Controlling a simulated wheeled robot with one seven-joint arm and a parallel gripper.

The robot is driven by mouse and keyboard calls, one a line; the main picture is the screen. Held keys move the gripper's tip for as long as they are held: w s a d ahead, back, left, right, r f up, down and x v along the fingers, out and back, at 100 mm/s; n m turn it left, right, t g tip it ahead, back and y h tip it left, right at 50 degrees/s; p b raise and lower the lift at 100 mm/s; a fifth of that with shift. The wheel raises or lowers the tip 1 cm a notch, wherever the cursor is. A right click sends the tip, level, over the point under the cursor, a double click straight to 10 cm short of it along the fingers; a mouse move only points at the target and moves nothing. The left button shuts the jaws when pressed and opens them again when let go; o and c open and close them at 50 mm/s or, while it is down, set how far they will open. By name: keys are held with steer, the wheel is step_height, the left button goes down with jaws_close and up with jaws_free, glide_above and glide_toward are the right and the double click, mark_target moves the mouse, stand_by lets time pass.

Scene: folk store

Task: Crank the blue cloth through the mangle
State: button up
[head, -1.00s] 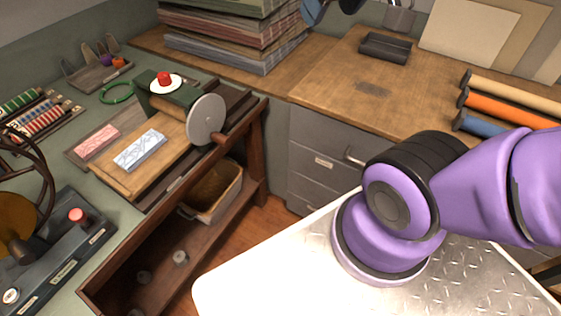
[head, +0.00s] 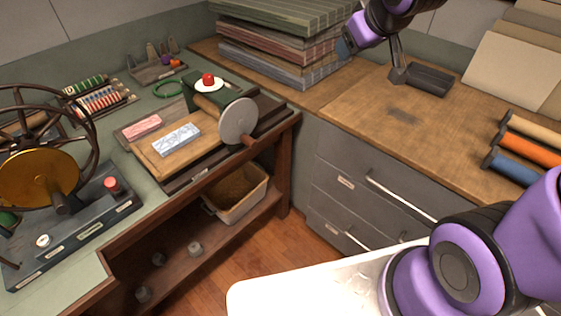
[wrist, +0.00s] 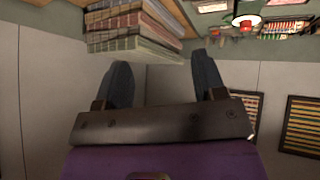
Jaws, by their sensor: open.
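The mangle (head: 207,103) stands on the left bench in the head view, with a dark green frame, a roller and a grey crank disc (head: 237,121). A short wooden handle (head: 249,140) sticks out from the disc at its lower right. A red knob (head: 208,78) on a white plate tops the frame. The patterned blue cloth (head: 176,139) lies flat on the wooden feed board in front of the roller, apart from it. My gripper (wrist: 160,68) is open and empty in the wrist view. In the head view it is by the fabric stack, up and right of the mangle.
A pink cloth (head: 142,127) lies left of the blue one. A tall fabric stack (head: 285,45) stands behind the mangle. A spoked-wheel machine (head: 55,170) takes up the bench at far left.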

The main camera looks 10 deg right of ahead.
steer(key=w+a+f+n+t+y, duration=0.1)
steer(key=w+a+f, duration=0.1)
steer(key=w+f, duration=0.25)
steer(key=w+a+f+n+y, duration=0.1)
steer(key=w+a+f, duration=0.2)
steer(key=w+f, duration=0.15)
steer(key=n+t+y, duration=0.1)
steer(key=t+y, duration=0.5)
steer(key=y, duration=0.2)
glide_toward(254, 145)
steer(key=w, duration=0.1)
steer(key=shift+x, duration=5.55)
steer(key=shift+s+a+f, duration=0.1)
steer(key=shift+a, duration=0.1)
steer(key=c, duration=0.8)
